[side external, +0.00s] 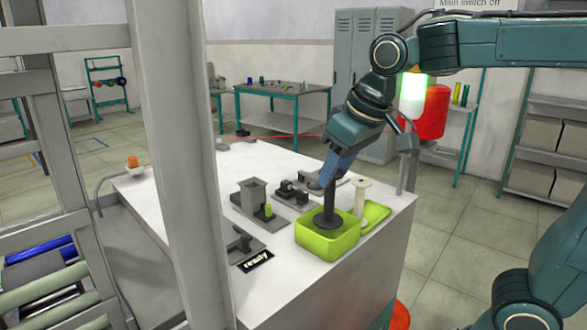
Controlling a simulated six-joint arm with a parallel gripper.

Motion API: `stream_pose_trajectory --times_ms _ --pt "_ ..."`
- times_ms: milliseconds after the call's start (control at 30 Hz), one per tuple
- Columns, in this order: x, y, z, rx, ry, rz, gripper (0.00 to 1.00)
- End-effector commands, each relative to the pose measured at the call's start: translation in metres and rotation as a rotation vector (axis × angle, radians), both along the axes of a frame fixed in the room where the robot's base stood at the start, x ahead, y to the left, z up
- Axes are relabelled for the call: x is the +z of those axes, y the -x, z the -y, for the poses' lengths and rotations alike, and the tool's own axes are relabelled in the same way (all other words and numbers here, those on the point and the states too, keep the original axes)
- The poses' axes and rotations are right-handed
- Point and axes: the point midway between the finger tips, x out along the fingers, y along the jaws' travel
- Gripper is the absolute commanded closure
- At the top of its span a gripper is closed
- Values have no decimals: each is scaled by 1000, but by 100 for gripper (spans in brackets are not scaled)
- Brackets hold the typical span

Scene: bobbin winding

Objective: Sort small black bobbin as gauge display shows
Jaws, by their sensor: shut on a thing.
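My gripper (326,184) is above the front right part of the white table and is shut on the small black bobbin (328,218). The bobbin hangs upright, with its wide lower flange inside the opening of the lime-green box (318,247). I cannot tell whether the flange touches the floor of the box. The black display (256,261) at the table's front edge reads "ready". A grey fixture with a tall block (252,192) and a small yellow-green cylinder stands left of the box.
A cream bobbin (361,198) stands behind the box, by a shallow lime-green tray (376,214). Dark low fixtures (292,192) sit left of my gripper. A grey post (408,160) rises at the table's right corner. The table's back left is mostly clear. A grey frame upright (175,150) blocks part of the view.

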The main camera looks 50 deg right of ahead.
Motion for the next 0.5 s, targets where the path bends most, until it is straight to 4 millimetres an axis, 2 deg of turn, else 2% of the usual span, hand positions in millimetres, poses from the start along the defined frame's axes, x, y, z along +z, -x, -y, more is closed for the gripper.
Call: stream_pose_trajectory --times_ms 500 --pt "-11 0 0 0 0 -1 76"
